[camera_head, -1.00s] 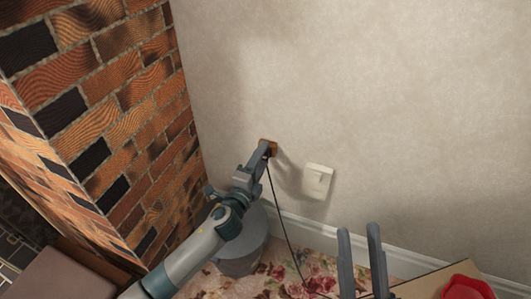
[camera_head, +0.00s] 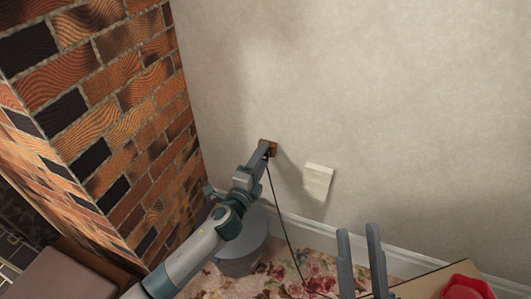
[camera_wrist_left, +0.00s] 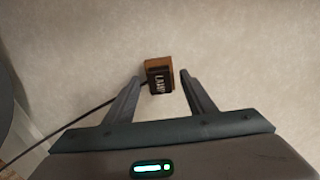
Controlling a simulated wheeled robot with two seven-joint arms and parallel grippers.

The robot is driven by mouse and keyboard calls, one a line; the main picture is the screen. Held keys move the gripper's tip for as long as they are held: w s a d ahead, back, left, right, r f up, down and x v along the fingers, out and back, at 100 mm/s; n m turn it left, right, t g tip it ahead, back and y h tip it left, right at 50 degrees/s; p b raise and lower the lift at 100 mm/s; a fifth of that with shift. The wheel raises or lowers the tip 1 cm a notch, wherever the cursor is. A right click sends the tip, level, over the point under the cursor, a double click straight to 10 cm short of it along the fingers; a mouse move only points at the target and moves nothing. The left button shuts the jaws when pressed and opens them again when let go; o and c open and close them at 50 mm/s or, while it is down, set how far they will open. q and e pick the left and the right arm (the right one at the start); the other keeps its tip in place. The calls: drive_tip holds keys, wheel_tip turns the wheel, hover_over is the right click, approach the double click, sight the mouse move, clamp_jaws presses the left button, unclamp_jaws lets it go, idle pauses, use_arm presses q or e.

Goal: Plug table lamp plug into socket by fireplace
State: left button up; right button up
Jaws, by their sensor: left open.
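A dark plug (camera_wrist_left: 160,82) marked "LAMP" shows in the left wrist view, right against a small brown block (camera_wrist_left: 166,65) at the wall. The brown block also shows in the head view (camera_head: 268,146), near the brick corner. A thin dark cable (camera_head: 276,205) runs from there down to the floor. My left gripper (camera_wrist_left: 163,78) is open, with one finger on each side of the plug, and gaps show beside it. How deep the plug sits is hidden. My right gripper (camera_head: 358,231) is open and empty at the lower right of the head view.
A white wall plate (camera_head: 317,180) is on the wall right of the brown block. The brick fireplace side (camera_head: 110,120) stands at left. A grey round object (camera_head: 243,255) is on the floral rug (camera_head: 290,272) below. A red item (camera_head: 467,288) is at lower right.

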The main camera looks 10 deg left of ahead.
use_arm(q)
drive_tip(key=shift+c, duration=0.3)
clamp_jaws()
idle(0.3)
drive_tip(key=shift+s, duration=0.25)
drive_tip(key=shift+s+a+p, duration=0.2)
drive_tip(key=shift+s, duration=0.7)
drive_tip(key=shift+s+a+p, duration=0.15)
drive_tip(key=shift+s, duration=0.75)
drive_tip(key=shift+s+a+p, duration=0.2)
drive_tip(key=shift+s, duration=0.7)
